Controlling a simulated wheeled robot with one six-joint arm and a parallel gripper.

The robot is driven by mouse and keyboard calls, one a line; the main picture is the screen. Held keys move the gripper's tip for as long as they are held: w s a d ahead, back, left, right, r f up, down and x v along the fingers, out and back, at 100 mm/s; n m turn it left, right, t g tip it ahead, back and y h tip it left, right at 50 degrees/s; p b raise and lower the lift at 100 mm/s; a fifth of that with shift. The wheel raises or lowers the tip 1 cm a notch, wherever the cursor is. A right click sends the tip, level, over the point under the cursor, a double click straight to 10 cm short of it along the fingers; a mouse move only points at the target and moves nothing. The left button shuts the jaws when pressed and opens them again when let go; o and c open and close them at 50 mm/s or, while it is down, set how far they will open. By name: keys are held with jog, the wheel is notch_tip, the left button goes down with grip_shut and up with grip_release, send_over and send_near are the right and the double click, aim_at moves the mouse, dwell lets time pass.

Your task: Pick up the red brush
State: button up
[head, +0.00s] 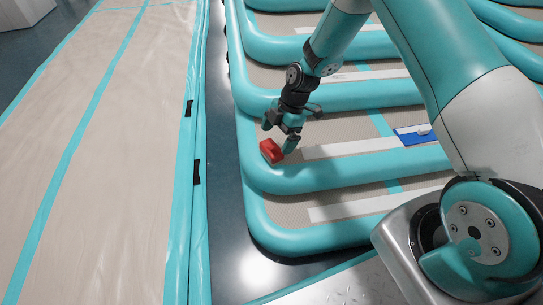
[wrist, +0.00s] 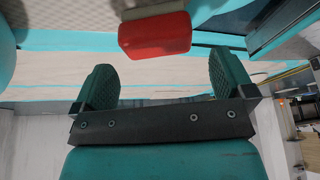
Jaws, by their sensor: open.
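The red brush (head: 271,150) sits on a teal inflatable tube near the left edge of the track. In the wrist view the red brush (wrist: 155,35) shows at the top middle, beyond and between the two finger pads, with a pale strip along its upper side. My gripper (head: 280,138) is open, with its fingers close to the brush in the head view. In the wrist view my gripper (wrist: 165,85) has its fingers spread wide and nothing between them. I cannot tell whether a finger touches the brush.
Teal inflatable tubes (head: 350,175) run across the track with beige mesh between them. A blue and white item (head: 415,135) lies to the right on the track. A dark floor gap (head: 222,140) separates it from a beige mat (head: 100,150) at left.

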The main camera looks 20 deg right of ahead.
aim_at(272, 147)
jog(key=b+x, duration=0.4)
jog(key=x, duration=0.1)
jog(key=shift+w+f, duration=0.15)
jog(key=shift+f, duration=0.1)
jog(key=shift+r, duration=0.1)
jog(key=c, duration=0.8)
jog(key=shift+c, duration=0.2)
jog(key=shift+r, duration=0.1)
notch_tip(272, 147, up, 20)
jog(key=p, duration=1)
